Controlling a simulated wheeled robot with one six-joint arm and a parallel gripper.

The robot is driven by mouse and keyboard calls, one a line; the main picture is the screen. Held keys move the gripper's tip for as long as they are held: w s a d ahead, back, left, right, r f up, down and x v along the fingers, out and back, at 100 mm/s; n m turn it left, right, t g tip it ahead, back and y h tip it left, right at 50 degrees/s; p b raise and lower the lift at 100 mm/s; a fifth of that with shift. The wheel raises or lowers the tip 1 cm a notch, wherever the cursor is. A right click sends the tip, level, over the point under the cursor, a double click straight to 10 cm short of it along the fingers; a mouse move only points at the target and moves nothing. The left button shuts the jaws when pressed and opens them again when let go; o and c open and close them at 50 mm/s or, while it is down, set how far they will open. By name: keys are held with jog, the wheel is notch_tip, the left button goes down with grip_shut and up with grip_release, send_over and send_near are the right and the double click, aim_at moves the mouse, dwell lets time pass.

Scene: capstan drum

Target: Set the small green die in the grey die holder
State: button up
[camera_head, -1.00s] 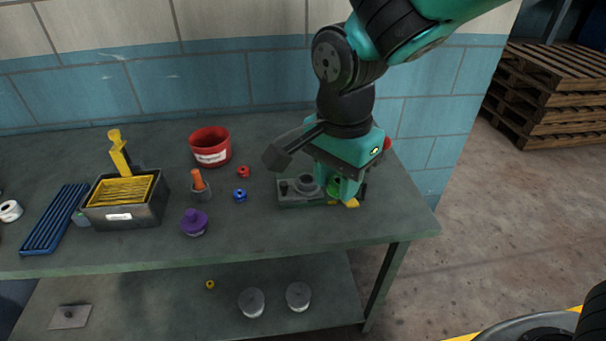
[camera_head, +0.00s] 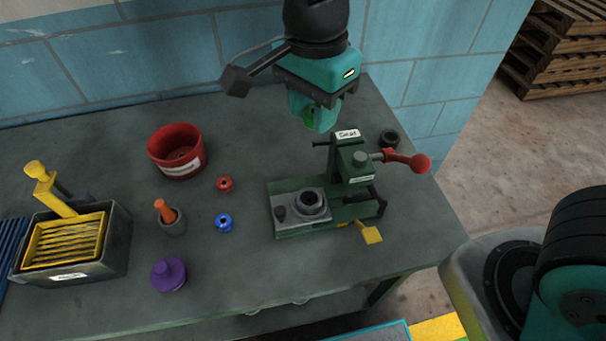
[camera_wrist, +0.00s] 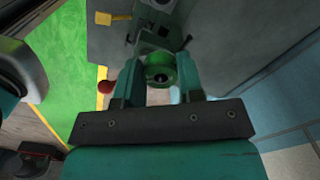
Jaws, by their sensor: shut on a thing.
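The small green die (camera_wrist: 160,72) is a ring with a dark bore, held between the two fingers of my gripper (camera_wrist: 160,88) in the wrist view. In the head view my gripper (camera_head: 316,112) is raised above the back of the bench, beyond the green press; the green die (camera_head: 309,112) partly shows there. What seems to be the grey die holder (camera_head: 311,203) is a round collar with a dark opening, on a grey plate at the left of the press base. The die is apart from it, higher and farther back.
The green press (camera_head: 352,165) has an upright head and a red-knobbed lever (camera_head: 406,161) sticking out right. A red spool (camera_head: 225,184), blue spool (camera_head: 224,222), red bucket (camera_head: 177,152), orange-handled tool (camera_head: 165,211) and purple knob (camera_head: 168,273) stand left. A dark ring (camera_head: 389,140) lies behind.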

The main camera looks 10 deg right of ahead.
aim_at(309, 201)
jog(key=shift+w+f, duration=0.25)
jog(key=shift+f, duration=0.05)
notch_tip(309, 201, down, 19)
jog(key=shift+f+p, duration=0.2)
jog(key=shift+p, duration=0.6)
jog(key=shift+f+b, duration=0.3)
jog(key=o, duration=1)
jog(key=shift+c, duration=0.2)
jog(key=shift+r, duration=0.15)
